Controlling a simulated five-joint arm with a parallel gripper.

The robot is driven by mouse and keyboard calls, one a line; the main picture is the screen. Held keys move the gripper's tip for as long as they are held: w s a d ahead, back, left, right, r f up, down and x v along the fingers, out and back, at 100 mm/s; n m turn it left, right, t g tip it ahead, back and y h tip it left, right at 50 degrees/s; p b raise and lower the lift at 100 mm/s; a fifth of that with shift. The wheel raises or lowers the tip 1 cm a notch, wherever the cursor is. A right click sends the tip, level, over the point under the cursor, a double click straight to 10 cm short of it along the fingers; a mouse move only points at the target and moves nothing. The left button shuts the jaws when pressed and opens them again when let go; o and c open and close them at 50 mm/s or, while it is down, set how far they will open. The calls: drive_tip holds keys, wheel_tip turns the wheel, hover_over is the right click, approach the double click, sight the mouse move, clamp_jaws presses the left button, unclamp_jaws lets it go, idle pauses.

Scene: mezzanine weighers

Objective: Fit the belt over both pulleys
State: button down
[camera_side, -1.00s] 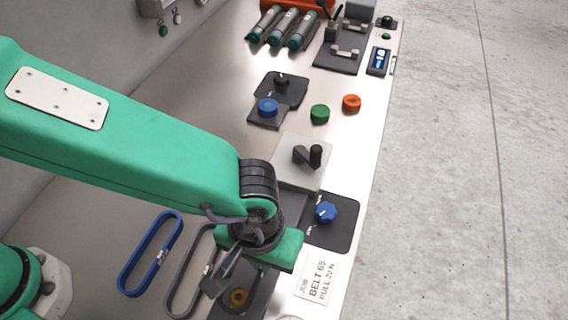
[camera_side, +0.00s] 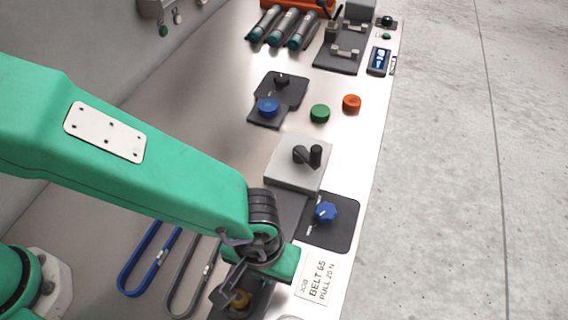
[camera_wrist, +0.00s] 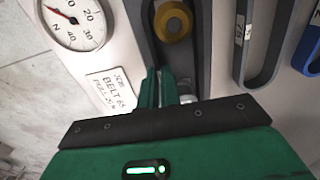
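A brass pulley (camera_wrist: 172,22) stands on a long dark base (camera_wrist: 203,45) in the wrist view. It also shows, partly covered, in the side view (camera_side: 241,299). A second pulley is not clearly seen; my arm covers part of the base. A blue belt (camera_side: 133,277) and a grey belt (camera_side: 177,292) lie side by side left of the base. Both are partly hidden by my arm. My gripper (camera_wrist: 160,75) is low over the base, beside the brass pulley. Its green fingers are close together, and I cannot tell whether anything thin is between them.
A crank on a grey block (camera_side: 284,176) and a blue knob (camera_side: 326,212) stand beyond my gripper. A job card (camera_side: 318,281) reads belt 65, pull 20 N. A dial gauge (camera_wrist: 74,20) is near it. Green (camera_side: 320,113) and orange (camera_side: 351,102) round pieces lie farther back.

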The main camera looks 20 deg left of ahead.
drive_tip(key=shift+f, duration=0.1)
drive_tip(key=c, duration=1.6)
unclamp_jaws()
wheel_tip(320, 180, up, 12)
drive_tip(key=shift+r, duration=0.15)
